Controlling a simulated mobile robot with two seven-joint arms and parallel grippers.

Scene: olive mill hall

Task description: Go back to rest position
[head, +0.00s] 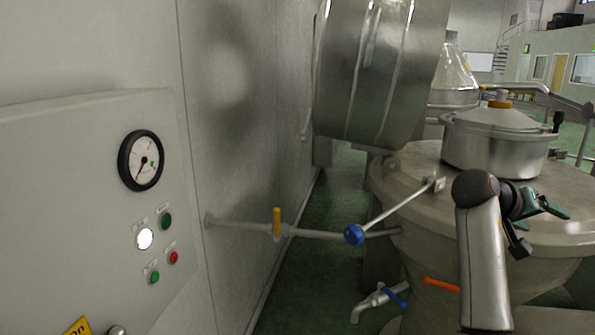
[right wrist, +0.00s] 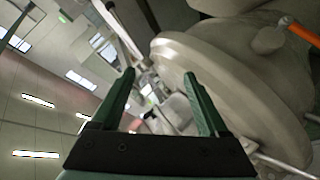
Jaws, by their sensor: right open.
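My right arm reaches up from the lower right of the head view, and its right gripper (head: 545,213) is in front of the large metal vat (head: 405,180). In the right wrist view, the gripper (right wrist: 160,78) has its two green fingers apart with nothing between them. The pale rounded vat (right wrist: 235,85) fills the right of that view, beyond the fingers. I cannot tell the exact gap between gripper and vat. My left gripper is in neither view.
A control panel (head: 60,190) with a gauge (head: 141,160) and several buttons stands at left. A pipe with a yellow-handled valve (head: 277,222) runs from the wall. A blue-knobbed lever (head: 354,235) and an orange handle (head: 440,285) stick out near the vat. Green floor (head: 305,270) lies between.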

